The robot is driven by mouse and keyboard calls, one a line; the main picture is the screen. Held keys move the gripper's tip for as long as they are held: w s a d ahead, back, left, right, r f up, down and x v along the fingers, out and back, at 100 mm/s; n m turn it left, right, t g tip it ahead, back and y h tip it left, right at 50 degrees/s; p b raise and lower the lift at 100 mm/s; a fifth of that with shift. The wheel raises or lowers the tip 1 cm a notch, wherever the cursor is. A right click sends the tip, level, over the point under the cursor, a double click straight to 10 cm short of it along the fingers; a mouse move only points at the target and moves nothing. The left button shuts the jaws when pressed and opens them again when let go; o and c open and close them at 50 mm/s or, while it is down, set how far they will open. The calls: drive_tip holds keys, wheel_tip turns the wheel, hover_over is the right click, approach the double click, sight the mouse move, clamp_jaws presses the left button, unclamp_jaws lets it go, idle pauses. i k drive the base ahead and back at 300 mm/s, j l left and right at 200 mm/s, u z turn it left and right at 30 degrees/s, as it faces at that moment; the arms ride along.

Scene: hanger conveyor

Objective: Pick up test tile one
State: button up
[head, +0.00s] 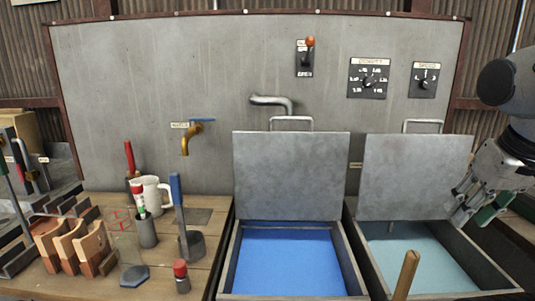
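Several tan tiles with reddish-brown lower ends (75,250) stand tilted in a dark slotted rack on the wooden bench at the left. No readable number shows on them, so I cannot tell which is test tile one. My gripper (472,205) is at the far right, in front of the right bin's raised lid and far from the tiles. A dark green piece shows at its fingers; I cannot tell whether it is held or part of the gripper. The finger opening is not clear from this angle.
A blue-filled bin (228,270) and a pale teal-filled bin (497,272) have raised lids. A white mug (152,192), a marker cup (146,232), a blue-handled tool (178,205) and a red-capped vial (181,277) crowd the bench. A wooden handle (406,273) rises in front.

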sight(91, 250)
drive_tip(key=k+j+u, duration=0.1)
drive_tip(key=u, duration=0.15)
drive_tip(key=j+u, duration=0.3)
drive_tip(key=l+u, duration=0.15)
drive_tip(key=u, duration=0.2)
drive_tip(key=l+u, duration=0.15)
drive_tip(key=u, duration=0.2)
drive_tip(key=l+u, duration=0.15)
drive_tip(key=u, duration=0.2)
drive_tip(key=k+z, duration=0.1)
drive_tip(key=k, duration=0.5)
drive_tip(key=k+l+z, duration=0.1)
drive_tip(key=k, duration=0.55)
drive_tip(key=i+j+z, duration=0.1)
drive_tip(key=z, duration=1.65)
drive_tip(key=j+z, duration=0.1)
drive_tip(key=j, duration=0.6)
drive_tip(key=k+j+z, duration=0.1)
drive_tip(key=j, duration=0.6)
drive_tip(key=k, duration=0.05)
